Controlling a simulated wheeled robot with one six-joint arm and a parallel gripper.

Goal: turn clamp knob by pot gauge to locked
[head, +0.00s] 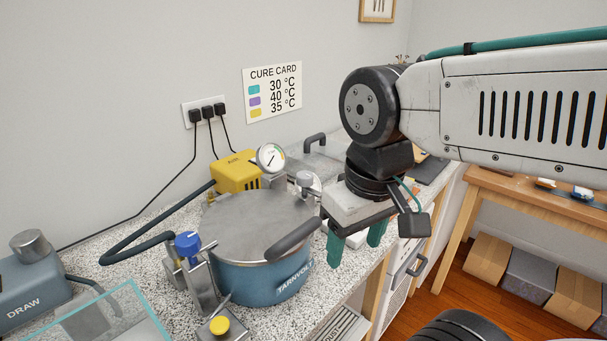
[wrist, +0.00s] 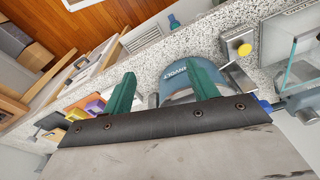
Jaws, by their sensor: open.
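The blue pressure pot (head: 262,280) stands on the speckled counter with its grey lid (head: 258,222) on. A round dial gauge (head: 270,158) rises at the lid's back edge. Just right of it is a silver knob-like part (head: 304,180), which looks like the clamp knob; its turn position cannot be told. My gripper (head: 356,244) is open and empty, fingers pointing down, to the right of the pot and apart from the knob. In the wrist view, the gripper (wrist: 163,80) has its green fingers spread, with part of the pot (wrist: 180,80) beyond; the knob does not show.
A dark handle (head: 295,240) juts from the lid's front right. A blue-capped valve (head: 187,245) and yellow button (head: 219,325) stand at the pot's left and front. A yellow box (head: 236,172) sits behind. A dark hose (head: 150,225) arches left. A wooden table (head: 540,195) stands right.

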